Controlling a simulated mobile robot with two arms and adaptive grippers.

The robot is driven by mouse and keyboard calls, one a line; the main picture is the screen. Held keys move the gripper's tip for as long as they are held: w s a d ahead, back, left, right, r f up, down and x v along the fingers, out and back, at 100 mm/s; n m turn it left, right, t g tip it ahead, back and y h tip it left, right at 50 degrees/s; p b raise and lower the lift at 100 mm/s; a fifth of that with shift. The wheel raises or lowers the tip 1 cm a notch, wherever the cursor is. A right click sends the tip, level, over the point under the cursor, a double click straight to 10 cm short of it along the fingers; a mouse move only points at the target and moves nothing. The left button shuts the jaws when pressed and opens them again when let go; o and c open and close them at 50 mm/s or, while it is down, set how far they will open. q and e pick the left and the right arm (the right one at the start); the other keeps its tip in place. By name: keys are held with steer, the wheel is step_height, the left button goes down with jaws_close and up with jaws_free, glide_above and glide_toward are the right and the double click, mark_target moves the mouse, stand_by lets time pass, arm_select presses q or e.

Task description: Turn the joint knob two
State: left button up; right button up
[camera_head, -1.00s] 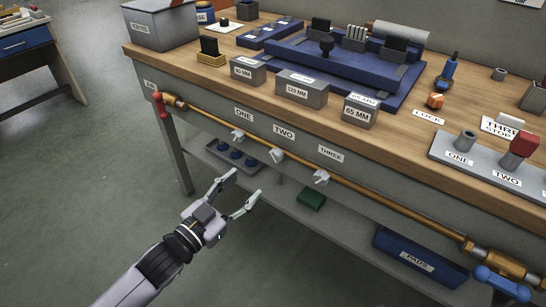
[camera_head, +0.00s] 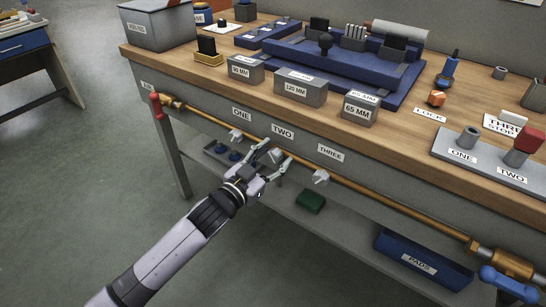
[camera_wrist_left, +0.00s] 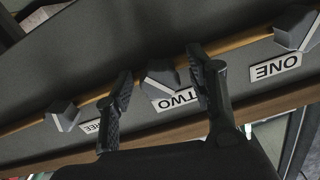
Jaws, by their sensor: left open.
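The joint knob two is a light grey knob on the brass pipe, below the TWO label (camera_head: 283,132). In the head view my left gripper (camera_head: 275,154) is at this knob and partly hides it. In the left wrist view the knob two (camera_wrist_left: 162,76) shows between the two open fingers of my left gripper (camera_wrist_left: 160,64), with a gap to each finger. I cannot tell how deep the fingers reach around it. My right gripper is not in view.
Knob one (camera_head: 235,134) and knob three (camera_head: 321,177) sit on the same brass pipe (camera_head: 390,201), left and right of knob two. The workbench front (camera_head: 225,104) is close behind. A shelf with a green block (camera_head: 310,201) and a blue pads bin (camera_head: 421,262) lies below.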

arm_select(q)
steer(key=shift+c, duration=0.3)
steer(key=c, duration=1.1)
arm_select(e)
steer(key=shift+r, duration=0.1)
arm_select(q)
steer(key=shift+r+m+p, duration=0.1)
steer(key=shift+m+p, duration=0.6)
steer(key=m+p, duration=0.2)
steer(key=m, duration=0.1)
steer(key=m+p, duration=0.2)
steer(key=m, duration=0.2)
steer(key=shift+m, duration=0.4)
steer(key=shift+m+p, duration=0.3)
steer(key=shift+m, duration=1.2)
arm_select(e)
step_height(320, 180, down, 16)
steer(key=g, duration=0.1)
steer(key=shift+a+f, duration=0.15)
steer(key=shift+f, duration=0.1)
arm_select(q)
steer(key=shift+s+f, duration=0.1)
steer(key=shift+f, duration=0.1)
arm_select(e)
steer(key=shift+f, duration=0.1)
